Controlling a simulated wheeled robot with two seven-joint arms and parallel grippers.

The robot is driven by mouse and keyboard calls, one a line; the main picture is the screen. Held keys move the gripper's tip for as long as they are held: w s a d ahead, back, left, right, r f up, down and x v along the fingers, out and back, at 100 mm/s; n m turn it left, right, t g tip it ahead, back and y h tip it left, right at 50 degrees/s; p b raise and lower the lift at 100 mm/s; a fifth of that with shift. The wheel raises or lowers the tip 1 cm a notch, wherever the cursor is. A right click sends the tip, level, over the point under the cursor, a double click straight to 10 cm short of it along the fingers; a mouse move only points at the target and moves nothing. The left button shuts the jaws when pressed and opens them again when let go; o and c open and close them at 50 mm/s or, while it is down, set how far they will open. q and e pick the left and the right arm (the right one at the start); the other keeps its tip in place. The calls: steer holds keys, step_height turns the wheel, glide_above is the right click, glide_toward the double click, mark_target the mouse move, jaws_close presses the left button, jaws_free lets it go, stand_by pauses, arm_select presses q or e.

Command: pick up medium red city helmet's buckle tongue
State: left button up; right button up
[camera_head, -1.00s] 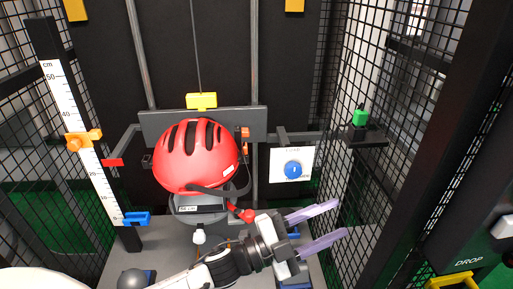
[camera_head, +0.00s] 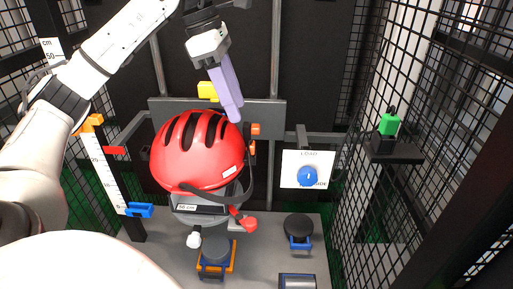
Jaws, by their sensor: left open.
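The red city helmet (camera_head: 195,152) sits on the grey headform of the drop carriage, with dark vents and a small white label on its side. A black chin strap (camera_head: 215,195) runs along its lower edge. A small red piece (camera_head: 250,224) hangs at the right below the helmet, and a white piece (camera_head: 194,240) hangs at the left. I cannot tell for certain which is the buckle tongue. My left gripper (camera_head: 234,112) is open and empty, its purple fingers pointing down just above the helmet's upper right. My right gripper is not in view.
A grey plate (camera_head: 265,115) stands behind the helmet. A white panel with a blue knob (camera_head: 308,176) is to the right. A black-topped stand (camera_head: 298,226) and other blocks are on the base. Mesh walls close both sides; a ruler (camera_head: 103,180) stands at left.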

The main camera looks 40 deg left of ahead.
mark_target(251, 143)
arm_select(q)
steer(key=x, duration=0.4)
steer(key=shift+s, duration=0.15)
steer(key=shift+d+x, duration=0.15)
steer(key=shift+x, duration=1.3)
steer(key=shift+d+x, duration=0.1)
steer(key=shift+x, duration=1.35)
steer(key=shift+r, duration=0.1)
steer(key=c, duration=0.9)
